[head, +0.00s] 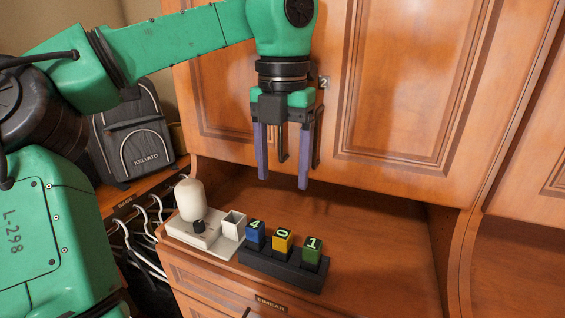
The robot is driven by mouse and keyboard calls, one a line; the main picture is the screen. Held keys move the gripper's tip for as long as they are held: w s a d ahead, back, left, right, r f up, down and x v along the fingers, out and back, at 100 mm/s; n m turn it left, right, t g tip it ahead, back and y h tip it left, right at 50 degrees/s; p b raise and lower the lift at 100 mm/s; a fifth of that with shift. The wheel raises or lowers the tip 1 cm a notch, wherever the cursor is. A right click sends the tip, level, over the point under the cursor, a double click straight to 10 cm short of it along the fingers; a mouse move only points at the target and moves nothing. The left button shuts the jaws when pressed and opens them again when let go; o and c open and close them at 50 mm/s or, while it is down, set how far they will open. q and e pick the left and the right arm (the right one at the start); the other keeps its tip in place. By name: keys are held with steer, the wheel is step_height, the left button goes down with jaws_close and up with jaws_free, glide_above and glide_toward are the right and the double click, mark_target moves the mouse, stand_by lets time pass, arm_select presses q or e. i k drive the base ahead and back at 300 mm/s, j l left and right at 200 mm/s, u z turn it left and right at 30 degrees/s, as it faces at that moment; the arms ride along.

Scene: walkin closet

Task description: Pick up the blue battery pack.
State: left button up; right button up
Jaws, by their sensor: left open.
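The blue battery pack (255,234) is a small upright block with a pale 4 on its top. It sits in the left slot of a black holder (283,270) on the wooden counter. A yellow block (283,241) marked 0 and a green block (312,252) marked 1 stand beside it in the same holder. My left gripper (283,180) hangs above the counter with its purple fingers pointing down, apart and empty. It is above the row of blocks and touches none of them. My right gripper is not in view.
A white device (193,205) with a rounded top and a dark knob stands left of the holder, with a square open cup (233,225) beside it. Wooden cabinet doors (400,90) rise behind. The counter (385,255) right of the holder is clear. A backpack (135,135) stands left.

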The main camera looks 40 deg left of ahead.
mark_target(256, 240)
steer(key=k+l, duration=1.2)
steer(key=l, duration=0.15)
